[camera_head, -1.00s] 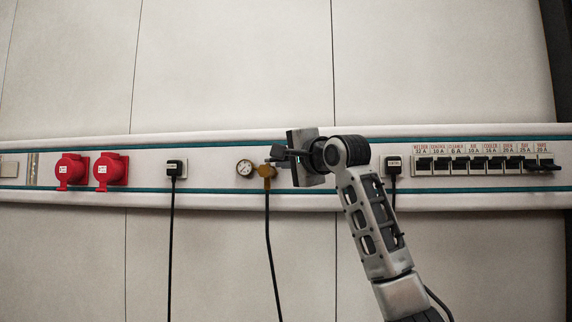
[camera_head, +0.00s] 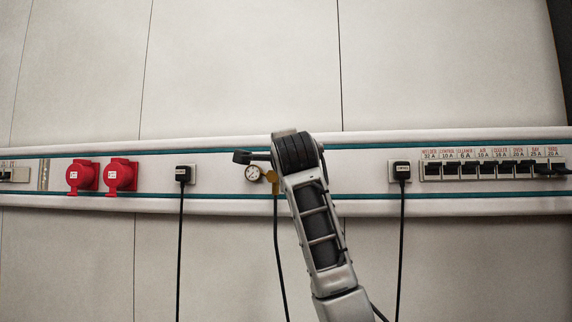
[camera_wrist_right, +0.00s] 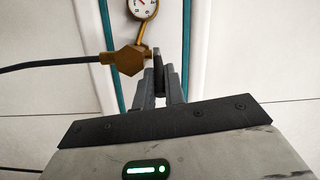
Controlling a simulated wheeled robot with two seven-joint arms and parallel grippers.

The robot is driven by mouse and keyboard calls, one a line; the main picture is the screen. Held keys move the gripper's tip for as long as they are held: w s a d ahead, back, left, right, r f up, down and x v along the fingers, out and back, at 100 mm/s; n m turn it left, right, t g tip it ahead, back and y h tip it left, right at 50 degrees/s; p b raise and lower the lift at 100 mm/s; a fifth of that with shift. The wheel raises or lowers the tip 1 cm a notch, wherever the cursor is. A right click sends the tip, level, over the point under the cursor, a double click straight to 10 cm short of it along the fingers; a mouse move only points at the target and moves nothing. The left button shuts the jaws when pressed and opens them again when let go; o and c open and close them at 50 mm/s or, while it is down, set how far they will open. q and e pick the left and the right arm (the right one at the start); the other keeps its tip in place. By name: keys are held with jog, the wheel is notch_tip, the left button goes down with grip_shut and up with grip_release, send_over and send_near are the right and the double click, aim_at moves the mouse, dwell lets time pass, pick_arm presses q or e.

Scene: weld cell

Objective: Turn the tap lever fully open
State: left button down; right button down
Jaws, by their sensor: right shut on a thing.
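The brass tap (camera_wrist_right: 127,60) is on the wall strip beside a round gauge (camera_wrist_right: 141,9), with a black hose running from it. It also shows in the head view (camera_head: 272,176), partly behind my right forearm. In the right wrist view my right gripper (camera_wrist_right: 160,76) is shut on the dark tap lever (camera_wrist_right: 158,62), close beside the brass body. Most of the lever is hidden between the fingers, so its exact angle is hard to tell. In the head view my arm covers the fingers. My left gripper is not in view.
On the same strip are two red sockets (camera_head: 121,174), a black plug (camera_head: 183,174) to the left and another plug (camera_head: 401,171) to the right, both with hanging cables. A row of labelled breakers (camera_head: 495,169) is further right. The wall panels above are clear.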

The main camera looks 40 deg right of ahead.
jog(key=shift+f, duration=0.15)
jog(key=c, duration=1.8)
grip_release()
jog(key=shift+o, duration=0.2)
